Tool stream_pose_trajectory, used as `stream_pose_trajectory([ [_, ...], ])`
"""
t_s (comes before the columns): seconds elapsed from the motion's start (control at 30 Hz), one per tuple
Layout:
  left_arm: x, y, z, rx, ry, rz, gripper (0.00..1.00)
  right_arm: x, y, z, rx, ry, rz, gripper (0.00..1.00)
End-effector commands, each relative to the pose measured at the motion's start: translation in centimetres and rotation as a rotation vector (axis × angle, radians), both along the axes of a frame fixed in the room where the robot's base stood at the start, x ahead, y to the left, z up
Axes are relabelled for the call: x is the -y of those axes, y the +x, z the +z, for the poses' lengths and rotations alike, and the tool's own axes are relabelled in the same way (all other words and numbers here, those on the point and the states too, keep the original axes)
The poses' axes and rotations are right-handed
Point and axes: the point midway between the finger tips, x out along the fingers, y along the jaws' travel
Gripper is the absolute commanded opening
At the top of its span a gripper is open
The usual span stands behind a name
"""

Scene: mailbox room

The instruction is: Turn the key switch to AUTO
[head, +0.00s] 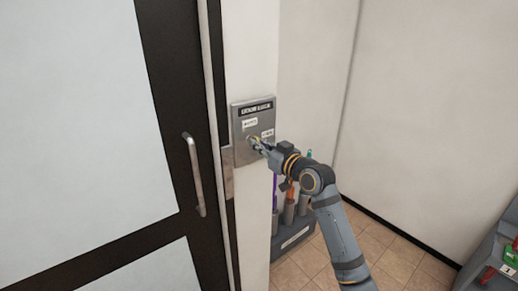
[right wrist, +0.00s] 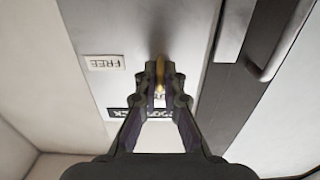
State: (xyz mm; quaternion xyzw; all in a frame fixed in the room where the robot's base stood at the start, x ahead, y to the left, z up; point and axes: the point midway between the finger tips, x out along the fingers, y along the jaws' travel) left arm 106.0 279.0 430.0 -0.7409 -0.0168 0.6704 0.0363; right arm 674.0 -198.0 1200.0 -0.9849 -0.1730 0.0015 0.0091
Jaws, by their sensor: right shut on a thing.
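The key switch plate (head: 240,152) is a grey metal panel on the white pillar beside the door. It has a black title strip (head: 257,107), a small white label (head: 250,123) at upper left and another (head: 267,134) at right. In the right wrist view the panel (right wrist: 130,25) appears upside down, with a label reading FREE (right wrist: 106,62). My right gripper (head: 259,146) is at the switch. Its fingertips (right wrist: 160,82) are shut on the brass key (right wrist: 160,66), which is mostly hidden between them. The other label is partly covered by the fingers. My left gripper is not in view.
A glazed door with a dark frame and metal handle (head: 194,175) stands just left of the panel. Below is a grey rack (head: 292,238) holding several umbrellas. A grey unit with red and green parts (head: 490,265) is at lower right. The tiled floor between is clear.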

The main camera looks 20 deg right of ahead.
Motion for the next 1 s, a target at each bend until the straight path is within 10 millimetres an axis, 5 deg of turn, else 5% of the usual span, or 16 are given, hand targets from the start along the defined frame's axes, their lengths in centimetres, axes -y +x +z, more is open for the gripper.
stream_pose_trajectory([
  [0.6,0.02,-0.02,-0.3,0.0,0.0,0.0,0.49,0.01,0.0,-0.15,0.009,-0.035,0.0,0.0],
  [0.63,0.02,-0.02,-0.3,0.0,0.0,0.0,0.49,0.01,0.0,-0.15,0.009,-0.035,0.0,0.12],
  [0.77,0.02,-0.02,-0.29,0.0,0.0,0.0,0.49,0.01,0.0,-0.11,0.009,-0.034,0.0,0.29],
  [1.0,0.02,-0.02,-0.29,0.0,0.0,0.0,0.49,0.0,0.0,-0.04,0.011,-0.032,0.0,0.3],
])
